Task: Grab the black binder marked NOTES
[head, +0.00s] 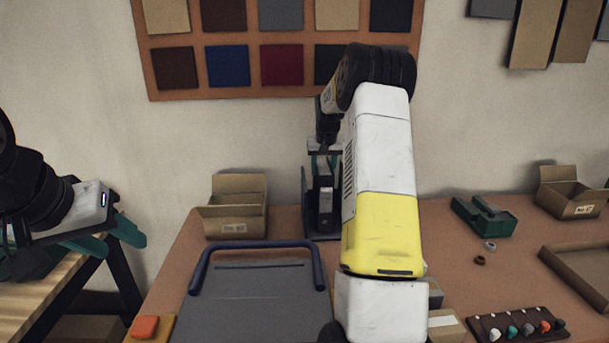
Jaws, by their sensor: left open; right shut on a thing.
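A black binder (325,205) with a pale spine label stands upright at the back of the table, left of my raised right arm. The label is too small to read. My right gripper (323,165) reaches down from above and is shut on the top of the binder. A dark upright holder (307,198) stands around or beside the binder; my arm hides part of this area. My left gripper (125,240) is open and empty at the far left, with its green fingers apart, away from the binder.
An open cardboard box (236,222) stands left of the binder. A grey board with a blue bar handle (245,300) fills the front left. At right are a green tape dispenser (484,216), another box (570,195), a tray (580,275) and a dark rack (517,326). Colour swatches hang behind.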

